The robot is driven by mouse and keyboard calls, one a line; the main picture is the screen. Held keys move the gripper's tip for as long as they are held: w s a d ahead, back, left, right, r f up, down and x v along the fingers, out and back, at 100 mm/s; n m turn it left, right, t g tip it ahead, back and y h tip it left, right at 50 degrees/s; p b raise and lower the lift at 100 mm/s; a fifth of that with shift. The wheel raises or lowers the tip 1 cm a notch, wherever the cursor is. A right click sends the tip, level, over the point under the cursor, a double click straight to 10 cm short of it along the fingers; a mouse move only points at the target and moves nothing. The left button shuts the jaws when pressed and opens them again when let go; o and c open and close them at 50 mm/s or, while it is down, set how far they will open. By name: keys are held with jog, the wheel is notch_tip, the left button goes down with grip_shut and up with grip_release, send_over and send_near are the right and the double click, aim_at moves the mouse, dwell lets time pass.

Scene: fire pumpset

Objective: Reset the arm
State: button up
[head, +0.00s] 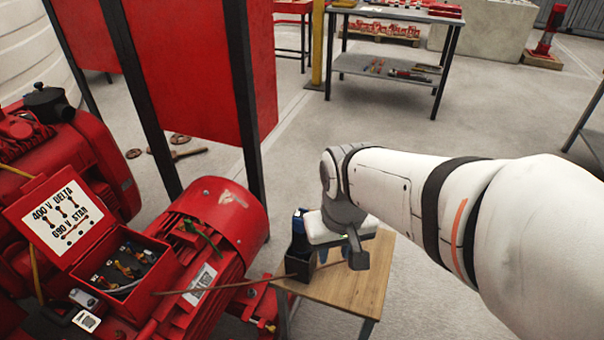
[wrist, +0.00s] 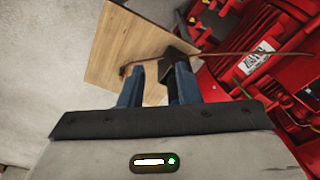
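My arm reaches in from the right in the head view, and its gripper (head: 318,248) hangs over a small wooden-topped table (head: 352,285). In the wrist view the two blue fingers of my gripper (wrist: 158,78) stand apart, with bare tabletop (wrist: 115,62) showing between them. I see nothing held. A black box (head: 299,264) stands on the table by the gripper; it also shows beyond the right finger in the wrist view (wrist: 180,62). The gripper partly hides the box and the tabletop.
A red motor (head: 215,225) with an open terminal box (head: 125,272) stands left of the table. A grey workbench (head: 390,68) is at the back. The floor between is mostly clear.

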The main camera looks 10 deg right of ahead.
jog(key=shift+r, duration=0.1)
notch_tip(320, 180, up, 23)
jog(key=t+p, duration=0.1)
jog(key=p, duration=2)
jog(key=shift+r, duration=0.15)
